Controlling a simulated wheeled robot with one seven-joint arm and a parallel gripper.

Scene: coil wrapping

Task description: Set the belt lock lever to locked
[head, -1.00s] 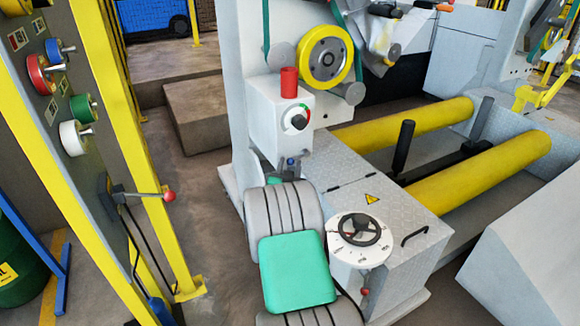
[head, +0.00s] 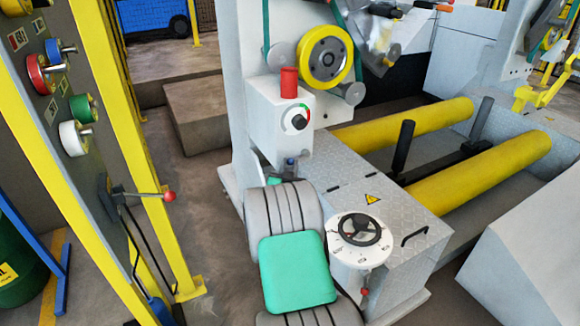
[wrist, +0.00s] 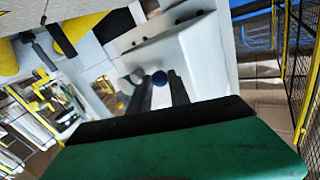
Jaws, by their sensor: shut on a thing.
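A small lever with a blue ball knob (head: 290,162) sits low on the white machine column, below the white control box. I take it to be the belt lock lever; its marking cannot be read. The blue knob also shows in the wrist view (wrist: 160,77), between the tips of my two dark fingers. My gripper (wrist: 160,86) is shut on this lever at the knob. In the head view my grey and green arm reaches up to the column and hides most of the gripper and the lever's lower part.
The white control box (head: 281,118) with a dial and red cap hangs just above the lever. A white round pedestal with a black handwheel (head: 362,230) stands close right of my arm. A panel with coloured knobs and a red-knobbed lever (head: 168,196) stands at left.

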